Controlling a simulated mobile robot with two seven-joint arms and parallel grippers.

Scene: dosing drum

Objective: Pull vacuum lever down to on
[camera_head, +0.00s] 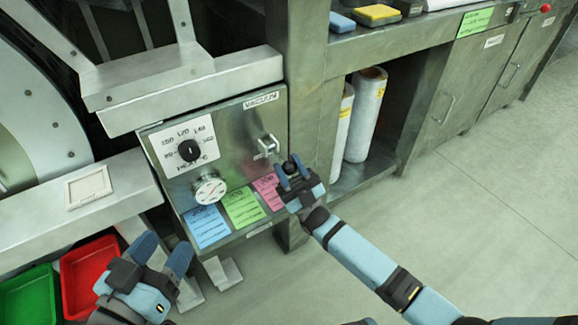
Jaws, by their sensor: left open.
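The vacuum lever (267,146) is a silver fitting under the VACUUM label on the metal control panel (235,128). A black ball, which looks like its knob (289,167), shows at its lower right. My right gripper (292,172) is at the lever, with its blue fingers on either side of the ball. I cannot tell whether they touch or grip it. My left gripper (160,253) is open and empty at the lower left, in front of the panel and near the red bin (82,268).
The panel also holds a temperature dial (189,150), a round silver knob (209,188) and blue, green and pink notes. A green bin (28,295) is at the lower left. White rolls (365,115) stand in the open shelf. The floor at right is clear.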

